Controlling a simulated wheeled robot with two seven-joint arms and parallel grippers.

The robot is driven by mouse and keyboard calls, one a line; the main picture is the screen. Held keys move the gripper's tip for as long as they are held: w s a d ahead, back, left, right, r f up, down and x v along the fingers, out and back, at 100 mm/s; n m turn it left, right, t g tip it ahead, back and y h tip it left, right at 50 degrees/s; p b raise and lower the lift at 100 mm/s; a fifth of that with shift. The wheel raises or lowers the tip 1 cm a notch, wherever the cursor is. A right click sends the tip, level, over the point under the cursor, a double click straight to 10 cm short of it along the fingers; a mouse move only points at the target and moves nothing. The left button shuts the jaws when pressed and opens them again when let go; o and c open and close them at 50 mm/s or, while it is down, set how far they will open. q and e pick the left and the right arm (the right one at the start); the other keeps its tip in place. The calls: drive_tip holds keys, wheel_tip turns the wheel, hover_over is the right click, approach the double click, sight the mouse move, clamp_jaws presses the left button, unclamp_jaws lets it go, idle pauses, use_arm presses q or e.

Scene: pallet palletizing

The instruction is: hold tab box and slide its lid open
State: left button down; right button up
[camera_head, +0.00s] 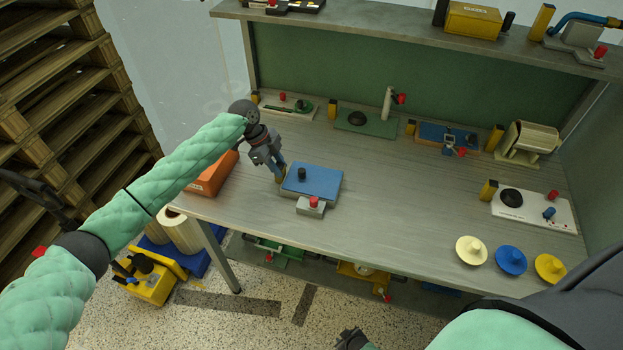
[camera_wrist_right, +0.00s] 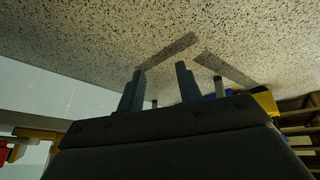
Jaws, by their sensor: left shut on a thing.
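The tab box (camera_head: 318,182) with a flat blue top sits on the grey workbench, left of the middle. A small black knob (camera_head: 302,173) stands on the blue top. A grey block with a red button (camera_head: 313,203) is at its front edge. My left gripper (camera_head: 280,176) is shut on the tab box at its left side; the exact contact is partly hidden by the fingers. My right gripper (camera_wrist_right: 160,68) is open and empty in the right wrist view, with the speckled floor beyond it. In the head view only a dark part of it shows at the bottom edge.
Yellow, blue and yellow discs (camera_head: 511,261) lie at the front right. Several fixtures line the back. The bench's middle (camera_head: 400,205) is clear. Wooden pallets (camera_head: 60,90) are stacked at left.

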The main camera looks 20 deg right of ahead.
drive_tip(key=w+a+r+n+t+y, duration=0.2)
drive_tip(key=w+a+r, duration=0.1)
drive_tip(key=w+r, duration=0.4)
drive_tip(key=w+a+r+n+t+y, duration=0.15)
drive_tip(key=w+a+r, duration=0.3)
drive_tip(key=w, duration=0.45)
drive_tip(key=w+a+r+n+y, duration=0.2)
drive_tip(key=a+r+n+y, duration=0.2)
drive_tip(key=a+r, duration=0.3)
drive_tip(key=w+a+r+n+y, duration=0.2)
drive_tip(key=a+r+n+y, duration=0.2)
drive_tip(key=r, duration=0.5)
drive_tip(key=s+a+r+n+g+y, duration=0.4)
drive_tip(key=s+a+r+n+g, duration=0.4)
drive_tip(key=s+r+n, duration=0.15)
drive_tip(key=s+d+r+n+g+h, duration=0.2)
drive_tip(key=s+n+g+h, duration=0.15)
drive_tip(key=s, duration=0.45)
drive_tip(key=s+d+r+n+g+h, duration=0.2)
drive_tip(key=s+r+n+g, duration=0.1)
drive_tip(key=s+n+g, duration=0.3)
wheel_tip(320, 180, up, 27)
drive_tip(key=n+t+h, duration=0.9)
drive_tip(key=h, duration=0.2)
hover_over(302, 170)
drive_tip(key=shift+f, duration=3.5)
